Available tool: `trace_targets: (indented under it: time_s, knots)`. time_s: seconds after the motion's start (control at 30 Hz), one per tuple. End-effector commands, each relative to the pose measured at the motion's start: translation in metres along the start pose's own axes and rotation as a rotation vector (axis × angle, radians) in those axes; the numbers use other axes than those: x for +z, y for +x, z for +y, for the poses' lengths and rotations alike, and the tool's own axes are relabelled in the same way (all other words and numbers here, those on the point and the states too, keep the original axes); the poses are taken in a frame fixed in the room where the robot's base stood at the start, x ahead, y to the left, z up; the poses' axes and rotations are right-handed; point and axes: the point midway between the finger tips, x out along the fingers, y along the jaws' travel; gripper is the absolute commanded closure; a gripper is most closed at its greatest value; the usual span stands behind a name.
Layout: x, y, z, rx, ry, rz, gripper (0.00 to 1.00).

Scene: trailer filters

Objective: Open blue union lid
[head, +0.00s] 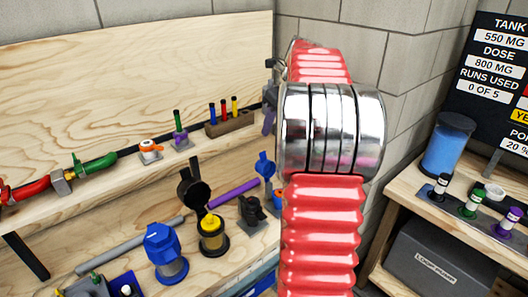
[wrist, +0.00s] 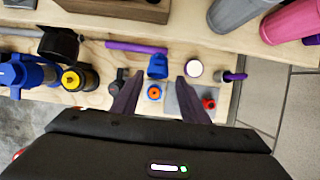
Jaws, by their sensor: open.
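A small blue lid (head: 265,165) stands raised behind a blue fitting with an orange centre (head: 278,197), partly hidden by my red arm in the head view. In the wrist view the blue lid (wrist: 157,66) lies just beyond the gap between my fingertips, and the orange-centred fitting (wrist: 154,92) shows between the fingers. The fitting's orange centre is uncovered. My gripper (wrist: 159,79) is open and empty, with one dark finger on each side of the fitting. I cannot tell its height above the fitting or whether it touches anything.
A black fitting (head: 251,210) and a yellow fitting with a raised black lid (head: 211,235) stand left. A large blue-capped housing (head: 165,248) is farther left. A red-topped part (wrist: 209,103) sits close to the right finger. A purple rod (head: 234,193) lies behind.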

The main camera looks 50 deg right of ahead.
Motion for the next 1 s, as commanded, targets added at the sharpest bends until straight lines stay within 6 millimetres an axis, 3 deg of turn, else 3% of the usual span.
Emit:
trace_targets:
  time_s: [0.27,1.0]
  knots:
    - [0.000,0.016,0.001,0.002,-0.002,0.002,0.59]
    - [0.000,0.125,0.000,0.001,-0.003,0.002,0.59]
